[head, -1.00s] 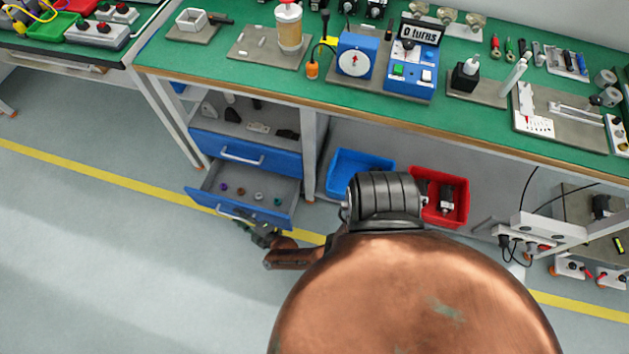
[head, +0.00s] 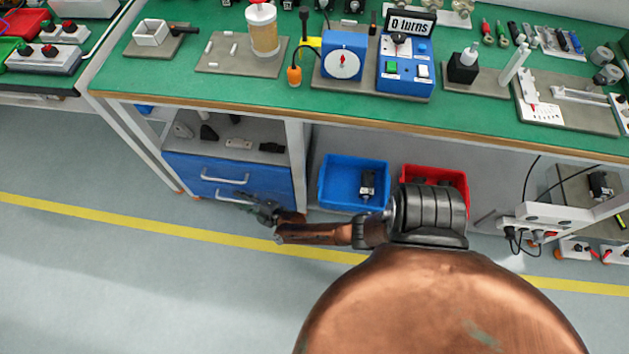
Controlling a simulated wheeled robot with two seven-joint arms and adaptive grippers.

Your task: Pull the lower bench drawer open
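The lower bench drawer (head: 204,188) is a blue front with a pale bar handle (head: 230,197), under the left part of the green bench. It looks shut, flush below the upper blue drawer (head: 190,166), and none of its inside shows. My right gripper (head: 257,209) is small and dark, at the right end of the lower handle. I cannot tell whether it touches the handle, or whether its fingers are open or shut. My copper-coloured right arm comes up from the bottom. My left gripper is not in view.
An open shelf (head: 235,128) with small parts is above the drawers. A blue bin (head: 336,200) and a red bin (head: 450,177) stand under the bench to the right. The floor in front, with a yellow line (head: 120,219), is clear at left.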

